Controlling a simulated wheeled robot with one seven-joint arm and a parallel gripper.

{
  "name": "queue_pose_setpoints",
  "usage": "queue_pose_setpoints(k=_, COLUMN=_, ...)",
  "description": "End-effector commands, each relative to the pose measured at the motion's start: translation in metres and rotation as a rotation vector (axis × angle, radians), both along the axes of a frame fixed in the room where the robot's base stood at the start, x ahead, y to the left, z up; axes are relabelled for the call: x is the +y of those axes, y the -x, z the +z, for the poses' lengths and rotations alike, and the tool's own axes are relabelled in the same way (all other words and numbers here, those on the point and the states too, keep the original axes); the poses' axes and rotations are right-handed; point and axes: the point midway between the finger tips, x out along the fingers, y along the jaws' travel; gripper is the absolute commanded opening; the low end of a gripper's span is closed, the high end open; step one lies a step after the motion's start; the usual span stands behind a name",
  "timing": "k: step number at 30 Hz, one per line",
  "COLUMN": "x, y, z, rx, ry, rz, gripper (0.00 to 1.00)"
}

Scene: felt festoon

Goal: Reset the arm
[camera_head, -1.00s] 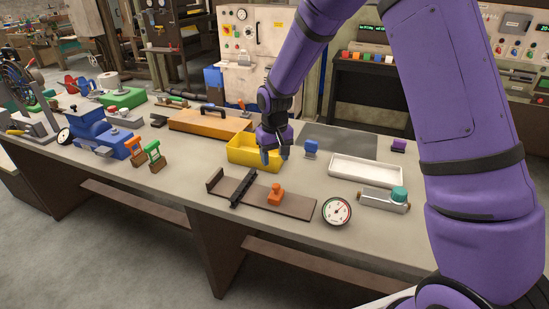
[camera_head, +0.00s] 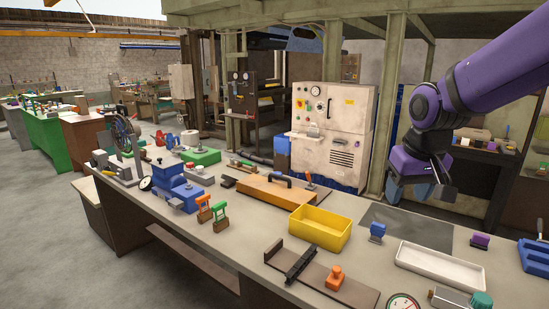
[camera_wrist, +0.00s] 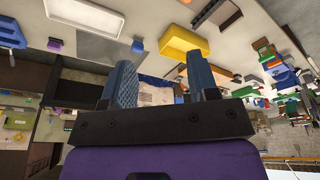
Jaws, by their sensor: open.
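My gripper (camera_head: 422,191) is on the purple arm at the right of the head view, raised above the back right part of the workbench. In the wrist view its two blue ribbed fingers (camera_wrist: 160,84) are spread apart with nothing between them. The yellow bin (camera_head: 320,229) stands on the bench to the left of and below my gripper. It also shows in the wrist view (camera_wrist: 183,45), beyond the fingers.
The workbench (camera_head: 230,237) carries a white tray (camera_head: 440,265), a blue-handled block (camera_head: 377,231), an orange-knobbed piece (camera_head: 335,276), a gauge (camera_head: 402,303) and a blue vise (camera_head: 176,187). A beige control cabinet (camera_head: 332,130) stands behind. Free air surrounds my gripper.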

Motion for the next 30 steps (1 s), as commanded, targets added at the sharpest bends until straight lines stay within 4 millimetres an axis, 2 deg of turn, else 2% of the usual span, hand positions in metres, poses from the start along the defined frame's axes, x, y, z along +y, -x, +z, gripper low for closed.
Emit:
queue_pose_setpoints(k=3, x=-0.010, y=0.032, z=0.021, rx=-0.042, ry=-0.004, rz=-0.013, gripper=0.54)
queue_pose_setpoints(k=9, x=-0.023, y=0.084, z=0.043, rx=-0.102, ry=-0.011, rz=-0.035, gripper=0.54)
queue_pose_setpoints(k=18, x=-0.037, y=0.158, z=0.057, rx=-0.187, ry=-0.022, rz=-0.062, gripper=0.54)
queue_pose_setpoints(k=24, x=-0.041, y=0.183, z=0.056, rx=-0.216, ry=-0.026, rz=-0.070, gripper=0.54)
queue_pose_setpoints(k=30, x=-0.041, y=0.188, z=0.055, rx=-0.220, ry=-0.028, rz=-0.071, gripper=0.54)
